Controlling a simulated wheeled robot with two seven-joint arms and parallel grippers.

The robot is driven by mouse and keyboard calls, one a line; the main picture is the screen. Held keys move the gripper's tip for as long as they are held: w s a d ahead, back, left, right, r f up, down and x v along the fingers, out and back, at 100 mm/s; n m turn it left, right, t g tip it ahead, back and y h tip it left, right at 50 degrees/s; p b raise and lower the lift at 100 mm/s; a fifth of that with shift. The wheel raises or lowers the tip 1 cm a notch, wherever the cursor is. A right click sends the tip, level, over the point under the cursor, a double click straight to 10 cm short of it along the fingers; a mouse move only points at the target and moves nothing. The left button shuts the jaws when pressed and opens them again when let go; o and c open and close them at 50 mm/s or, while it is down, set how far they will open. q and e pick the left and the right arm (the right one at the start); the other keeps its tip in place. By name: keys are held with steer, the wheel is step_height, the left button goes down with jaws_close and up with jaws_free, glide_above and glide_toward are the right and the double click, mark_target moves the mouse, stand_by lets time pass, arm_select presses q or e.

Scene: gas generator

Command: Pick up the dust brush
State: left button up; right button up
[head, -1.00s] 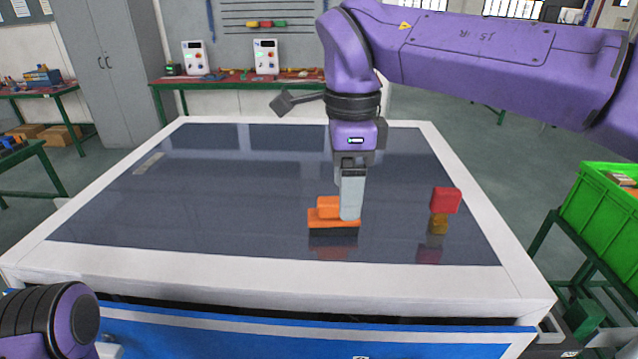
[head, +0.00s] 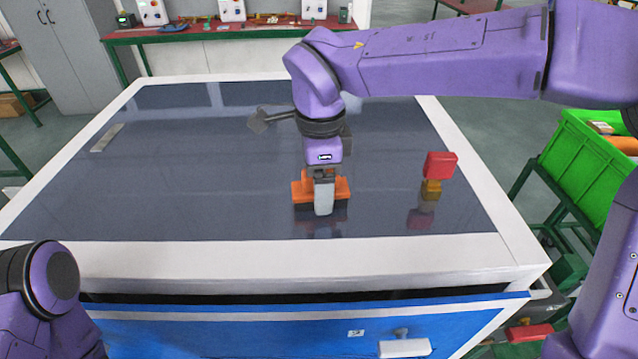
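The dust brush (head: 299,194) is orange on top with a dark lower part. It is on the dark glossy tabletop (head: 220,190), near the front middle. My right gripper (head: 323,205) points down at the brush's middle. One grey finger shows in front of the orange top and covers part of it. The other finger is hidden, so I cannot tell whether the fingers are closed on the brush. The brush looks level and low over the tabletop, with its reflection under it. Of my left arm only a link shows at the lower left; its gripper is out of view.
A red block-like piece on a yellow base (head: 440,165) stands to the right of the brush. A white rim (head: 300,255) edges the table, above a blue front (head: 240,330). A green crate (head: 587,160) stands at the right. The tabletop's left side is mostly clear.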

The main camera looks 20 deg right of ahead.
steer(key=shift+s+f, duration=0.1)
steer(key=c, duration=1.2)
steer(key=shift+r, duration=0.45)
steer(key=s+a+r+b, duration=0.1)
steer(key=s+r, duration=0.3)
steer(key=s+a+r+b, duration=0.1)
steer(key=s+r, duration=0.3)
steer(key=s, duration=0.1)
steer(key=s+a+r+b, duration=0.2)
steer(key=s+r, duration=0.2)
steer(key=shift+s+r, duration=0.1)
steer(key=shift+s, duration=0.1)
